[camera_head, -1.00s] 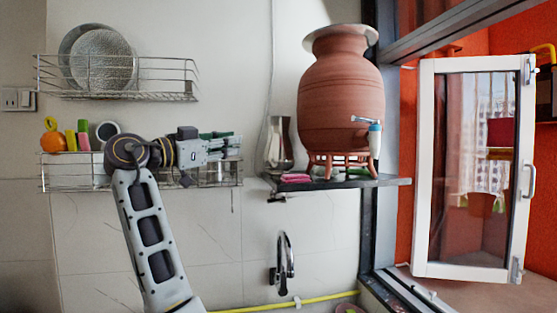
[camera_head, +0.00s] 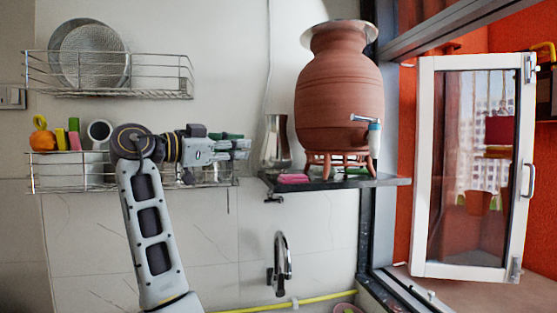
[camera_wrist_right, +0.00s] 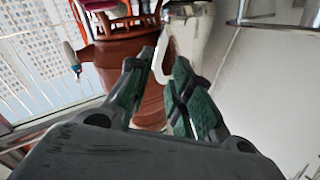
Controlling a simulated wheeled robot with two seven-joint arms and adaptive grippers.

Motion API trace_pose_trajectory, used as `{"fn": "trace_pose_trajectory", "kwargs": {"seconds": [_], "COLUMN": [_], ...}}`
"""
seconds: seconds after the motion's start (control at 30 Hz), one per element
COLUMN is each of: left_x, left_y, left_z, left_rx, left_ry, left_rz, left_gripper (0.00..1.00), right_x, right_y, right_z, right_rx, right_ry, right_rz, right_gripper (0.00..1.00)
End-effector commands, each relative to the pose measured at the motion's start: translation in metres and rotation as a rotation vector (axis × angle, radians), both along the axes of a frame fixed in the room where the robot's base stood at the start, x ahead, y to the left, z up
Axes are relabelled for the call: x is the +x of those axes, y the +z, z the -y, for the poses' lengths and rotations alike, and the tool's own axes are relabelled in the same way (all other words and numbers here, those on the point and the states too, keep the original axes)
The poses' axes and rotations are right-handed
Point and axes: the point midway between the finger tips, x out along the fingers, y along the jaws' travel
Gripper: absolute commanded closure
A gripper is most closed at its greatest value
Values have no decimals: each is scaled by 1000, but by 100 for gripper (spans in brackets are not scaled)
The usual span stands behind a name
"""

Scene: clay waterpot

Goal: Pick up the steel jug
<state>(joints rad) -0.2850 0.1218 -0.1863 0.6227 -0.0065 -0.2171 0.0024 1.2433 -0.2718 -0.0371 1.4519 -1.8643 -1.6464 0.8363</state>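The steel jug (camera_head: 275,142) stands upright on the dark shelf (camera_head: 330,184), just left of the clay waterpot (camera_head: 340,95). My right gripper (camera_head: 243,147) points right toward the jug, with its tips a short way left of it in the picture. In the right wrist view, the green-padded fingers of my right gripper (camera_wrist_right: 160,75) are apart with nothing held between them. A pale, shiny shape beyond the tips looks like the jug (camera_wrist_right: 193,32), and the waterpot (camera_wrist_right: 115,55) fills the middle. My left gripper is not in view.
Pink (camera_head: 293,179) and green items lie on the shelf beneath the waterpot. A wire rack (camera_head: 75,186) with several items is behind my right arm. A tap (camera_head: 282,262) is below, and an open white-framed window (camera_head: 424,165) is at the right.

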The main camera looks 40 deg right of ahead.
Motion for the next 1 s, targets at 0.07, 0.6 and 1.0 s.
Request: {"fn": "trace_pose_trajectory", "kwargs": {"seconds": [0.07,0.6,1.0], "left_x": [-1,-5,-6], "left_y": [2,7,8], "left_z": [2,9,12], "left_rx": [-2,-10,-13], "left_ry": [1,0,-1], "left_rz": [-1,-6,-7], "left_gripper": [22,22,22], "right_x": [-1,-2,-2], "right_y": [1,1,1], "right_z": [11,64,67], "right_rx": [1,-1,-1], "right_ry": [-2,-1,0], "right_rz": [1,1,1], "right_gripper": [79,79,79]}}
